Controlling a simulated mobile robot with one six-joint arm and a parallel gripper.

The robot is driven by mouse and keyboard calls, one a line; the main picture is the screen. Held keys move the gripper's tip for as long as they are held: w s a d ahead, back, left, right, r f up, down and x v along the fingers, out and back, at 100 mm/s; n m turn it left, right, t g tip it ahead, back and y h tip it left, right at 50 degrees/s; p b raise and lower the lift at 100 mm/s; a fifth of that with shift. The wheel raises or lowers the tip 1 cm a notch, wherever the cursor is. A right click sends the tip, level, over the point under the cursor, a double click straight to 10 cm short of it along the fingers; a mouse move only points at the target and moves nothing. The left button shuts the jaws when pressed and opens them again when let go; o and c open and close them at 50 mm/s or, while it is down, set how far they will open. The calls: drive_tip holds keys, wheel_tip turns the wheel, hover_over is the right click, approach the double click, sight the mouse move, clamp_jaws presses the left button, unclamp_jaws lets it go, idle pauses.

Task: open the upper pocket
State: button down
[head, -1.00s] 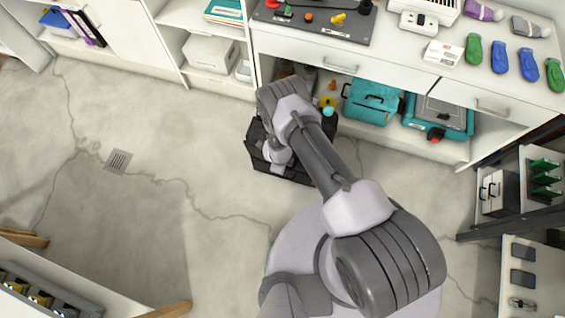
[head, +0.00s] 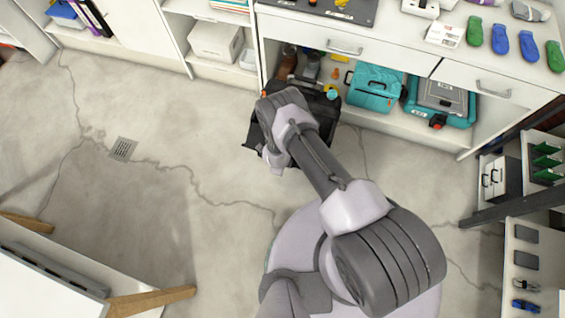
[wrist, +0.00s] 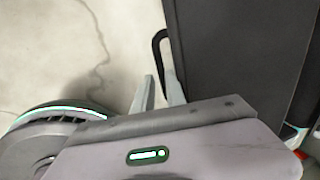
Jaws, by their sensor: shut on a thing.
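A black bag (head: 318,103) stands on the floor against the open bay under the workbench. My arm covers its middle in the head view, and a dark edge juts out at its lower left. In the wrist view, a flat dark grey panel (wrist: 240,50) fills the upper right, with a thin black loop (wrist: 157,45) along its left edge. My gripper (wrist: 160,92) has its fingers at the lower end of this loop and is shut on it. The fingertips are close beside the panel. I cannot tell which pocket the loop belongs to.
Teal cases (head: 374,87) sit in the bay right of the bag. A small blue and yellow object (head: 331,91) is close to the bag. The floor (head: 190,120) to the left is clear, with a drain grate (head: 123,149).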

drive_tip(key=shift+s+a+f+g, duration=0.1)
drive_tip(key=shift+s+f+g, duration=0.05)
drive_tip(key=shift+s+f, duration=0.35)
drive_tip(key=shift+s+f+g, duration=0.15)
drive_tip(key=shift+s+f, duration=0.1)
drive_tip(key=shift+s, duration=0.35)
drive_tip(key=c, duration=1.5)
unclamp_jaws()
drive_tip(key=shift+s+a+r, duration=0.1)
drive_tip(key=shift+w, duration=0.2)
drive_tip(key=s+r+p, duration=0.1)
drive_tip(key=r+p, duration=0.3)
drive_tip(key=r, duration=0.2)
drive_tip(key=r+p, duration=0.4)
drive_tip(key=r, duration=0.2)
drive_tip(key=s+a+r+p, duration=0.1)
drive_tip(key=r+p, duration=0.3)
drive_tip(key=r, duration=0.2)
drive_tip(key=shift+s, duration=0.35)
